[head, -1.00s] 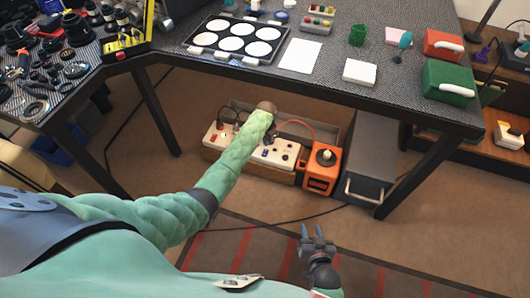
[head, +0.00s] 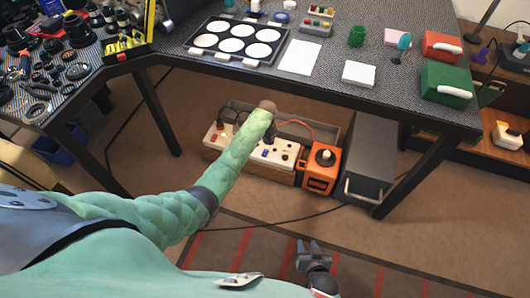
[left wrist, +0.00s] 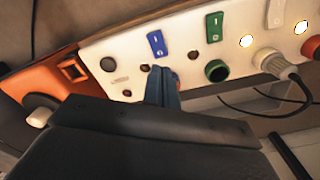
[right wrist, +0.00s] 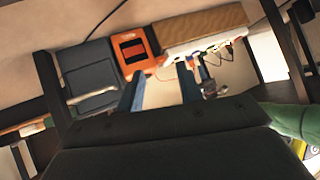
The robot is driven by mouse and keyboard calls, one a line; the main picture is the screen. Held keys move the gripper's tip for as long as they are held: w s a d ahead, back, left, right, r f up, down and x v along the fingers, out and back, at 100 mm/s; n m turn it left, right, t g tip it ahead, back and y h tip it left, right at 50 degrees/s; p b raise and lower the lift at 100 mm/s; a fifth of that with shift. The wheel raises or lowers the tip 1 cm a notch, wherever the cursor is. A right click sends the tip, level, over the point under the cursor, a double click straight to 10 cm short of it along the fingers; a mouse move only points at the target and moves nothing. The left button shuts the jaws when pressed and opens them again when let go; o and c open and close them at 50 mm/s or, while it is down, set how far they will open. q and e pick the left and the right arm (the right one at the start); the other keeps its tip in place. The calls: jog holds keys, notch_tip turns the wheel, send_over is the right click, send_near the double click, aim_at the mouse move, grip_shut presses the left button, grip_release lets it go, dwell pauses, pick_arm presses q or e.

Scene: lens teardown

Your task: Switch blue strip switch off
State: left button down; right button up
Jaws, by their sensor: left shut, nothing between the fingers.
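The blue strip switch (left wrist: 157,43) is a rocker on a white power strip (left wrist: 125,55), seen in the left wrist view. In the head view the blue switch (head: 265,153) is a small spot near the strip's right part. My left gripper (left wrist: 162,80) is shut and empty, its fingertips just below the blue switch; I cannot tell whether they touch the strip. In the head view my forearm partly covers this gripper (head: 270,136). My right gripper (right wrist: 160,92) is open and empty, well away from the strip; it also shows low in the head view (head: 313,248).
The tabletop (head: 325,80) hangs above.

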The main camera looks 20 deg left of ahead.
jog(key=s+f+g+p, duration=0.1)
jog(key=s+f+g, duration=0.1)
jog(key=s+f, duration=0.3)
jog(key=shift+s+d, duration=0.15)
jog(key=shift+d, duration=0.25)
dwell(0.3)
dwell(0.4)
